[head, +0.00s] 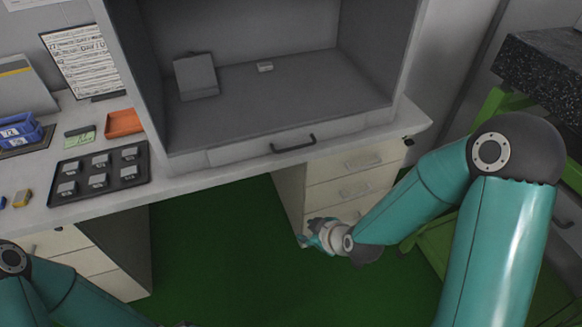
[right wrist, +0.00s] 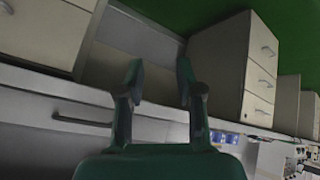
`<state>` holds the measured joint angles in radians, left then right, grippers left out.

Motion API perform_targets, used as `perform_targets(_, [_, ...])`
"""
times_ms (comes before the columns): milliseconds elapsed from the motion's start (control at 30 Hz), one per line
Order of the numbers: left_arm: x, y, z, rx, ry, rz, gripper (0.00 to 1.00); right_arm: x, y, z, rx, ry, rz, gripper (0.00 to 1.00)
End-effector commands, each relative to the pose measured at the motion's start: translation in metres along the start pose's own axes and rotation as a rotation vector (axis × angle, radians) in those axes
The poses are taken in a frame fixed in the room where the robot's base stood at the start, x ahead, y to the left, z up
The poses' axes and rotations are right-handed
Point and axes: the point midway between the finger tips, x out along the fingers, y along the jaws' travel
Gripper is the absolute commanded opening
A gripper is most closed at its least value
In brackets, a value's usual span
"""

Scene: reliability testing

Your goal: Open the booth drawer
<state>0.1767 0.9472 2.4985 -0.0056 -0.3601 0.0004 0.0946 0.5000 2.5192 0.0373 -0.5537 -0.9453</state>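The booth (head: 270,85) is a grey open-fronted box on the white desk. Its drawer (head: 262,148) is a shallow grey front under the booth floor, and it looks closed. A dark bar handle (head: 293,144) sits on the drawer front; a dark bar handle also shows at the left in the right wrist view (right wrist: 82,121). My right gripper (head: 314,236) is below and in front of the desk edge, apart from the handle. In the right wrist view its two fingers (right wrist: 160,76) are spread with nothing between them.
Desk drawer cabinets (head: 352,180) stand below the desk on the right. A black tray (head: 100,175) with several small blocks, an orange tray (head: 123,122) and blue bins (head: 20,131) lie left of the booth. The green floor (head: 215,250) before the desk is clear.

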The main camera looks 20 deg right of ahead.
Motion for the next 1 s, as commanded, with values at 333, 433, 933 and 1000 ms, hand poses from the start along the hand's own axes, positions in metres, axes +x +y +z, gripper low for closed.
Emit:
perform_targets(333, [0.109,-0.039,-0.001,0.0,0.0,0.0,0.4,-0.042,0.073,-0.061,-0.826,0.197,0.558,0.36])
perform_targets(433, [0.117,-0.042,-0.001,0.0,0.0,0.0,0.4,-0.057,0.081,-0.069,-0.93,0.188,0.649,0.36])
perform_targets(933, [0.126,-0.045,-0.001,0.0,0.001,0.0,0.4,-0.025,0.112,-0.098,-0.998,0.173,0.702,0.36])
perform_targets(1000, [0.127,-0.046,-0.001,0.0,0.001,0.0,0.4,-0.014,0.119,-0.105,-0.997,0.173,0.702,0.36])
